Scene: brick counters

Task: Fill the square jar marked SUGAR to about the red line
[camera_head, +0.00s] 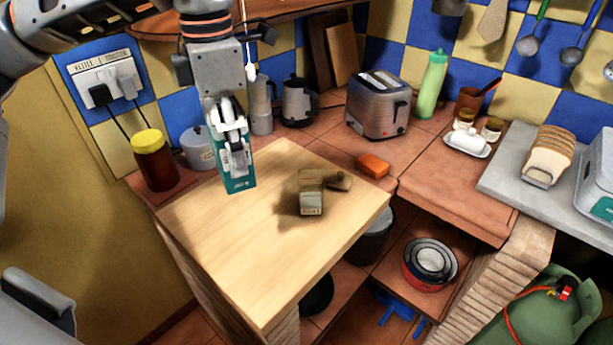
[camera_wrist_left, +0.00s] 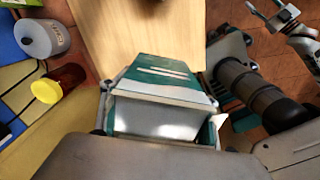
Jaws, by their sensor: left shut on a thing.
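A small square jar (camera_head: 311,202) with a pale label stands on the pale wooden board (camera_head: 240,265); the label is too small to read. A brown, stopper-like piece (camera_head: 341,181) lies beside it. My left gripper (camera_head: 232,145) is shut on a teal and white carton (camera_head: 240,180), held above the board's back left part, left of the jar. In the left wrist view the carton (camera_wrist_left: 160,68) fills the middle, between the fingers. My right gripper (camera_wrist_left: 278,20) shows small at the top right of that view; its jaw state is unclear. The jar's fill level and red line cannot be made out.
A brown jar with a yellow lid (camera_head: 153,158) and a grey canister (camera_head: 198,148) stand left of the board. The board's front is clear.

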